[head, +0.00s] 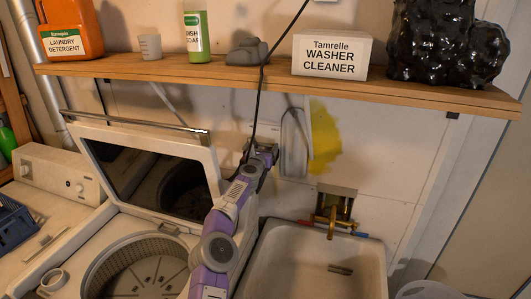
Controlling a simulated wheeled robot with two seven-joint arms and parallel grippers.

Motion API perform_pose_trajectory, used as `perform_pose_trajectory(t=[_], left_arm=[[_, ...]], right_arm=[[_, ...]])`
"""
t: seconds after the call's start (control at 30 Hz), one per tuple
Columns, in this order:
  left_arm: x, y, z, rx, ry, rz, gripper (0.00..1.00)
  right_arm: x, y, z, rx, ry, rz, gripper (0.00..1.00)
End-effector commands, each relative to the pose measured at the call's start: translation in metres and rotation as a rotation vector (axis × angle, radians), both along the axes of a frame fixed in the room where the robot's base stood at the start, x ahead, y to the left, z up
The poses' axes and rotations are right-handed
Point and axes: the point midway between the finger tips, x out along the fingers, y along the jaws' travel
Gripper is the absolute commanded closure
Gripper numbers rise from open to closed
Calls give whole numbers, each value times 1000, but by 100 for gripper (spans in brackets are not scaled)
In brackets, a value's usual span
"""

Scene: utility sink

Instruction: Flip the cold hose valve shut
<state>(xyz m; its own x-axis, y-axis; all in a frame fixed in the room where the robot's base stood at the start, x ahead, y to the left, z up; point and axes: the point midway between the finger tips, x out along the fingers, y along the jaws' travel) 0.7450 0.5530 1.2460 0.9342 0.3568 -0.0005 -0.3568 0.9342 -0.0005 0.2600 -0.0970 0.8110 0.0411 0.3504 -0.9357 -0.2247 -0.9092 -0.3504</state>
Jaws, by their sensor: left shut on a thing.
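My left gripper (265,150) is at the back wall, between the raised washer lid and the sink, at the end of my purple and white arm. It is shut on a small part at a wall fitting, which I take to be the cold hose valve. My gripper hides the valve's handle, so I cannot tell its angle. My right gripper is not in view.
A wooden shelf (200,66) with a washer cleaner box (332,54) and bottles runs above. A black cord (262,90) hangs close to my gripper. The open washer lid (212,160) is left; the sink (290,262) and brass faucet (333,213) are right.

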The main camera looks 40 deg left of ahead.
Motion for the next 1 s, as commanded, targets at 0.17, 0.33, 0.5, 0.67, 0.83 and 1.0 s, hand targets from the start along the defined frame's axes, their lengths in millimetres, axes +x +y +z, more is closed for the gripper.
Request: perform_pose_trajectory(t=[0.17,0.33,0.5,0.67,0.83,1.0], left_arm=[[1,2,1,-1,-1,-60,50],[1,2,0,1,-1,-76,50],[1,1,0,1,-1,-75,50],[1,1,0,1,-1,-75,1],[0,2,0,1,-1,-73,0],[0,2,0,2,0,-66,0]], right_arm=[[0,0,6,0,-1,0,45],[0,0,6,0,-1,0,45],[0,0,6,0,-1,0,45],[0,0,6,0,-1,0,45],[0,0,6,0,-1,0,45],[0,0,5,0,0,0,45]])
